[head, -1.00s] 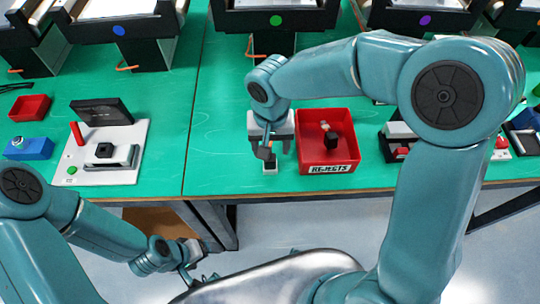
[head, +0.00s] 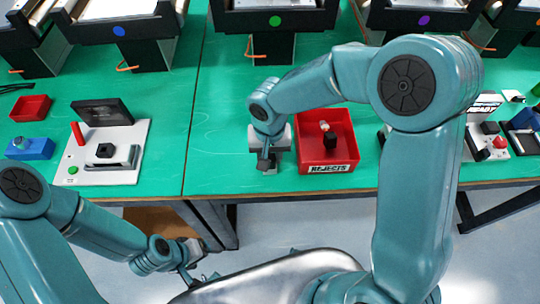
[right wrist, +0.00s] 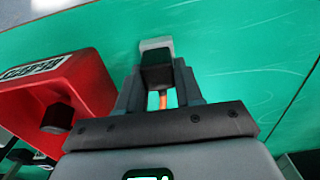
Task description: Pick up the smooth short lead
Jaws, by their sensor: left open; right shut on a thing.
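A short lead (right wrist: 157,72) with a black block body, a pale grey end and an orange part stands at the table's front, left of the rejects tray. My right gripper (right wrist: 160,85) is shut on its black body, pointing down. In the head view, my right gripper (head: 268,163) mostly hides the lead. I cannot tell whether the lead touches the table or how smooth it is. My left gripper (head: 192,262) is open and empty, low in front of the table edge.
The red rejects tray (head: 312,160) is close beside my right gripper and holds a black piece with a pale and red part. A white fixture board (head: 128,165) with a red post, a blue block (head: 30,148) and a small red tray (head: 30,107) are left. Conveyors line the back.

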